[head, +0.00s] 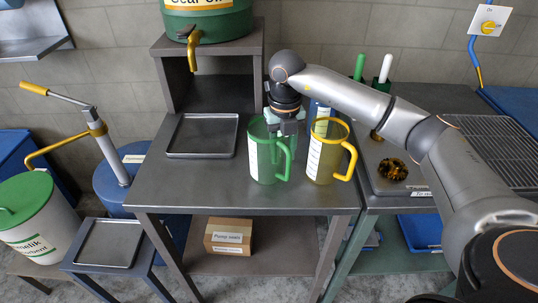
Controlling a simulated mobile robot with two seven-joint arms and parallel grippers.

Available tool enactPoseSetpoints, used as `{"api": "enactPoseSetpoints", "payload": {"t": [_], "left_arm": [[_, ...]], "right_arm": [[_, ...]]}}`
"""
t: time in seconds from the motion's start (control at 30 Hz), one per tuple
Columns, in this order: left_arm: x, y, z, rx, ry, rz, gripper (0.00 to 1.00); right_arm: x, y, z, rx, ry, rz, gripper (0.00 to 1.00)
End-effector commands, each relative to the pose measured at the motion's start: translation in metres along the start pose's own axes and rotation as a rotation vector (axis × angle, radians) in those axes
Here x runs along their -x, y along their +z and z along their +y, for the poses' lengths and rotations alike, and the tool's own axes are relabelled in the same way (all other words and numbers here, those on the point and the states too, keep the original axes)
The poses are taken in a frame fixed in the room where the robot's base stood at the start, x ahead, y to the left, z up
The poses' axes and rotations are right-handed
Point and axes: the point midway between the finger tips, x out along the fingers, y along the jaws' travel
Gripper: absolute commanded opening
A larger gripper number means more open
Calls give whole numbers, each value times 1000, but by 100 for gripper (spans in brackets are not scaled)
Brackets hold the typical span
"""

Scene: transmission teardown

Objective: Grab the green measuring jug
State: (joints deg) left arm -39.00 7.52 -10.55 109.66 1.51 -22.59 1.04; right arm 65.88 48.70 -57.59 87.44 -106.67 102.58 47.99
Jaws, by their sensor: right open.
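The green measuring jug (263,166) stands upright on the grey metal table, with a white scale strip on its left side and its handle toward the right. My right gripper (283,130) comes in from the right and points down at the jug's upper right rim. It is open. The fingers overlap the rim in the picture, and I cannot tell whether they touch it. My left gripper is not in view.
A yellow measuring jug (322,170) stands close to the right of the green one. A shallow tray (203,153) lies to the left. A green gear oil tank (220,22) with a yellow tap is on a stand behind. A brown gear part (393,170) sits at right.

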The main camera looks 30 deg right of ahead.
Motion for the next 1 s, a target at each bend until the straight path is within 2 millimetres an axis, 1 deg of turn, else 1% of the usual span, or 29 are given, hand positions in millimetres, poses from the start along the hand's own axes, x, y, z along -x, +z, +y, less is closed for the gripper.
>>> {"api": "enactPoseSetpoints", "payload": {"t": [0.13, 0.4, 0.5, 1.0], "left_arm": [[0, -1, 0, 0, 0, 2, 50], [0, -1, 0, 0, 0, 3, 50], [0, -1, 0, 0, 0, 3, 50], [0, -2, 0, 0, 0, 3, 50]], "right_arm": [[0, 0, 0, -1, 0, 0, 40], [0, 0, 0, -1, 0, 0, 9], [1, 0, 0, -1, 0, 0, 0], [1, 0, 0, -1, 0, 0, 0]]}}
